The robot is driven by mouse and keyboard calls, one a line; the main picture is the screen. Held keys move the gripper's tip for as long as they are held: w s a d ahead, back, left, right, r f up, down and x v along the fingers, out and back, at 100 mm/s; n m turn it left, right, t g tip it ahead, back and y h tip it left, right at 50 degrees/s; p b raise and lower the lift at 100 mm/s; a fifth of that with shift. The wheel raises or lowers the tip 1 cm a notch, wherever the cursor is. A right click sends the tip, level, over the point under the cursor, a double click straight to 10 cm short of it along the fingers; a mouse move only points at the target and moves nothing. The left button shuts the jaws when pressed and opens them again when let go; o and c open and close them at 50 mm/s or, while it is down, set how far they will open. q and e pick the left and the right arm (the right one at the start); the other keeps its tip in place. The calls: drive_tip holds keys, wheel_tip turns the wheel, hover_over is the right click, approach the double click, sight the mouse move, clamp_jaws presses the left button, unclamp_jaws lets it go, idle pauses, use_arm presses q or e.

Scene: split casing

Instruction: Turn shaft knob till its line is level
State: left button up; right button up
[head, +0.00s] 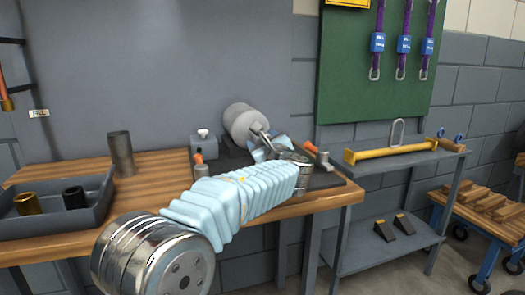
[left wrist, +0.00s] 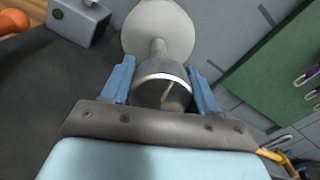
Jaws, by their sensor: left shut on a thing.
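The shaft knob (left wrist: 150,92) is a shiny metal cylinder at the end of a thin shaft (left wrist: 158,48). A pale line shows on its end face in the left wrist view, slanted steeply across the picture. My left gripper (left wrist: 162,85) has its two blue fingers on either side of the knob, shut on it. In the head view my left gripper (head: 270,146) reaches the shaft end from the front right, and hides most of the knob. The shaft comes out of a rounded pale grey casing (head: 242,121). My right gripper is not in view.
The casing sits on a dark mat (head: 328,180) on a wooden bench (head: 155,165). A grey block (head: 204,148), orange-tipped pieces and a metal cylinder (head: 121,153) stand nearby. A grey tray (head: 52,222) holds two bushings at left. A shelf cart (head: 400,155) stands at right.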

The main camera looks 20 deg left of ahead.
use_arm(q)
drive_tip(key=n+b, duration=0.3)
drive_tip(key=b, duration=0.1)
drive_tip(key=n+b, duration=0.1)
drive_tip(key=n, duration=0.1)
drive_tip(key=shift+f+n+b, duration=0.25)
drive_tip(key=shift+n+b, duration=0.05)
drive_tip(key=shift+b, duration=0.1)
drive_tip(key=n+b, duration=0.3)
drive_tip(key=n, duration=0.1)
drive_tip(key=shift+n+b, duration=0.3)
drive_tip(key=n+b, duration=0.2)
drive_tip(key=n, duration=0.2)
drive_tip(key=shift+r+n+b, duration=0.15)
drive_tip(key=shift+n+b, duration=0.2)
drive_tip(key=shift+n, duration=0.05)
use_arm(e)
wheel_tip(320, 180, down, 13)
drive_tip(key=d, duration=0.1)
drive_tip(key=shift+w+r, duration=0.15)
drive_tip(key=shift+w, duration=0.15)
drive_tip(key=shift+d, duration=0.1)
use_arm(q)
drive_tip(key=o, duration=1)
drive_tip(key=shift+o, duration=0.2)
